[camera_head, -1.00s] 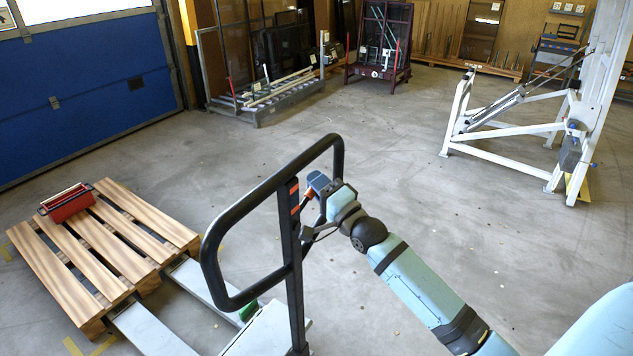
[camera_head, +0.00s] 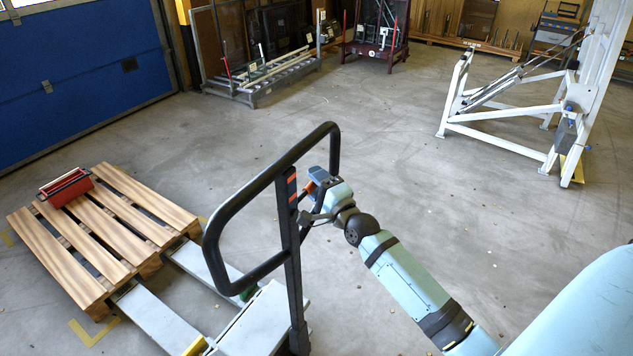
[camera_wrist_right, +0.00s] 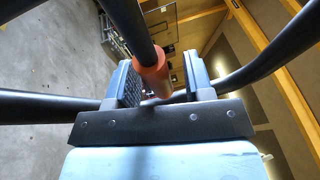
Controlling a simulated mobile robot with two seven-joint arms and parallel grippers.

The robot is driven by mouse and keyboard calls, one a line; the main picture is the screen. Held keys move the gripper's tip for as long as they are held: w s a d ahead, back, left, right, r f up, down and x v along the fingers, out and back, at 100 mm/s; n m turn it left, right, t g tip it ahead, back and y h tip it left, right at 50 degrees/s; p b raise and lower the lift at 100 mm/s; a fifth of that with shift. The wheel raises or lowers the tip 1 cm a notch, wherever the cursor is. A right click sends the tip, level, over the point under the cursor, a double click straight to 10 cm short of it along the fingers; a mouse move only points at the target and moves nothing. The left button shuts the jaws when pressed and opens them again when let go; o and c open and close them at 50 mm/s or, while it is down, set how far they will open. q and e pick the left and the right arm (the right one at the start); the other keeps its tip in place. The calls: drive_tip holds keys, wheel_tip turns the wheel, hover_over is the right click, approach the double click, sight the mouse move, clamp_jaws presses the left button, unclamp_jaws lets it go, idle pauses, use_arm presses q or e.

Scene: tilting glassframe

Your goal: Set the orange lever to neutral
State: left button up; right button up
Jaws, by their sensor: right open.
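The orange lever (camera_wrist_right: 153,75) sits at the handle of a black-handled pallet truck (camera_head: 285,178). In the wrist view its orange grip lies between the two fingers of my right gripper (camera_wrist_right: 165,85), with a visible gap to the right finger; I cannot tell if it touches the left one. In the head view only a small orange part of the lever (camera_head: 310,187) shows beside the gripper (camera_head: 317,178), which is open at the handle post. My left gripper is not in view.
The black handle loop rises around my right gripper. A wooden pallet (camera_head: 110,225) carrying a red toolbox (camera_head: 67,187) lies at the left by the truck's forks (camera_head: 160,320). A white frame (camera_head: 510,130) stands at the right. The floor behind the handle is clear.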

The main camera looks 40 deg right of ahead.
drive_tip(key=s+f+b, duration=0.2)
drive_tip(key=s, duration=1.1)
drive_tip(key=shift+s+d+f+b, duration=0.25)
drive_tip(key=shift+s+d+b, duration=0.05)
drive_tip(key=shift+d+b, duration=0.1)
drive_tip(key=s+a+f+n+g+y+p, duration=0.1)
drive_tip(key=s+a+f+n+g+p, duration=0.1)
drive_tip(key=s+a+f+n+g, duration=0.2)
drive_tip(key=s+a+f+n+g+y+p, duration=0.1)
drive_tip(key=s+a+f+n+g, duration=0.4)
drive_tip(key=s+a+f+n, duration=0.5)
drive_tip(key=a+f+n, duration=0.4)
drive_tip(key=f+n, duration=0.2)
drive_tip(key=n, duration=0.1)
drive_tip(key=shift+a+f+p, duration=0.35)
drive_tip(key=shift+a+f, duration=0.05)
